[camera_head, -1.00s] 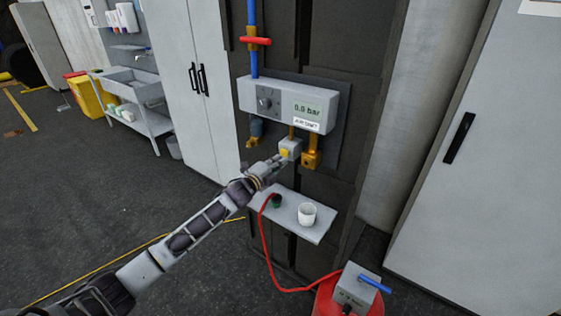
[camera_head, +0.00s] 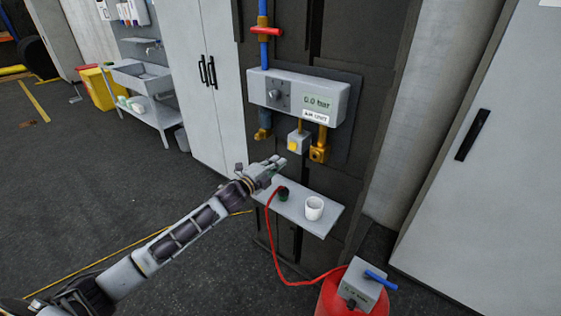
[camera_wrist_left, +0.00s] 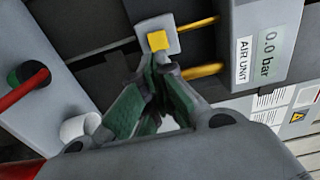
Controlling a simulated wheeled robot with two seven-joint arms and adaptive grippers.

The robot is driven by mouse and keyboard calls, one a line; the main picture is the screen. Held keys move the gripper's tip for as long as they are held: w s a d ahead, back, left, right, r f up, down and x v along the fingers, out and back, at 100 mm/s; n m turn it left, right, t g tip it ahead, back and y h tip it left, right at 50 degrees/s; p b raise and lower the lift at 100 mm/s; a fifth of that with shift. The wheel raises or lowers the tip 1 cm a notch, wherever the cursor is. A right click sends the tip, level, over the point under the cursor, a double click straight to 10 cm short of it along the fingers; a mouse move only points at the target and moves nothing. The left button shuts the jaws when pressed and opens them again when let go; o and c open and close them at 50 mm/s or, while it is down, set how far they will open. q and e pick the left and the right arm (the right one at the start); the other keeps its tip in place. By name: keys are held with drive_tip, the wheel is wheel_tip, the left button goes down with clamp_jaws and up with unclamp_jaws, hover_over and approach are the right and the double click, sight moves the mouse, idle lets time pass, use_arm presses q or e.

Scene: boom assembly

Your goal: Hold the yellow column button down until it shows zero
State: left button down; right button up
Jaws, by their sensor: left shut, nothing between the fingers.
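The yellow button (camera_head: 292,146) sits on a small grey box (camera_head: 301,141) below the air unit (camera_head: 298,93). The air unit's display (camera_head: 317,103) reads 0.0 bar, which also shows in the left wrist view (camera_wrist_left: 267,54). My left gripper (camera_head: 282,163) is shut and empty, a little below and left of the button in the head view. In the left wrist view the yellow button (camera_wrist_left: 157,40) lies just beyond the closed fingertips (camera_wrist_left: 160,66), with a gap seen in the head view. My right gripper is not in view.
A small shelf (camera_head: 322,224) below holds a white cup (camera_head: 314,208) and a dark green-topped fitting (camera_head: 283,193) with a red hose (camera_head: 271,240). The hose runs to a red tank (camera_head: 338,299). Brass valves (camera_head: 319,153) hang beside the button box.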

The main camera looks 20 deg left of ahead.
use_arm(q)
drive_tip(key=shift+b+v, duration=0.3)
drive_tip(key=shift+v, duration=1.65)
drive_tip(key=shift+n, duration=0.3)
